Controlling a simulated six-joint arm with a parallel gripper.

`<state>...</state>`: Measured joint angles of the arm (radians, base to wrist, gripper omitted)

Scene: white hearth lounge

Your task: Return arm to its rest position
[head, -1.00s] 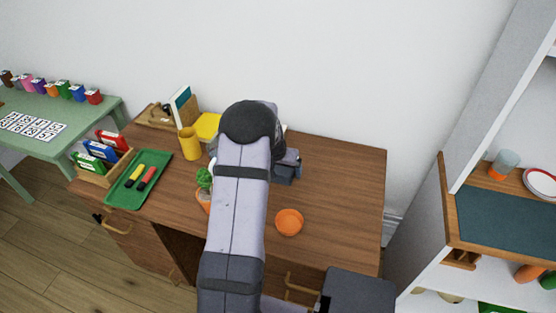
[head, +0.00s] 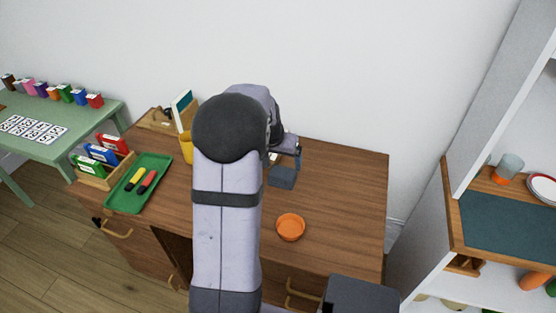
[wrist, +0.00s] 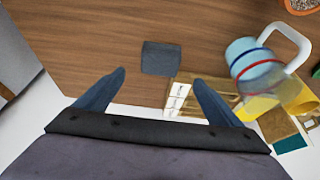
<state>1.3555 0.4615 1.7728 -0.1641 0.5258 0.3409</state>
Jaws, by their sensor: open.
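My gripper (wrist: 159,78) is open in the wrist view, its two blue-grey fingers apart with nothing between them. A dark grey block (wrist: 160,58) lies on the wooden desk (wrist: 80,30) beyond the fingertips. In the head view my gripper (head: 292,150) is partly hidden behind my raised arm, over the back of the desk, with the block (head: 282,177) just below it. My bent arm fills the middle of the head view and hides part of the desk.
A clear jug with blue and red bands (wrist: 250,68) stands beside the gripper. An orange bowl (head: 290,227) and a green tray with markers (head: 120,204) are on the desk. A white shelf unit (head: 425,200) stands right. The desk's right side is clear.

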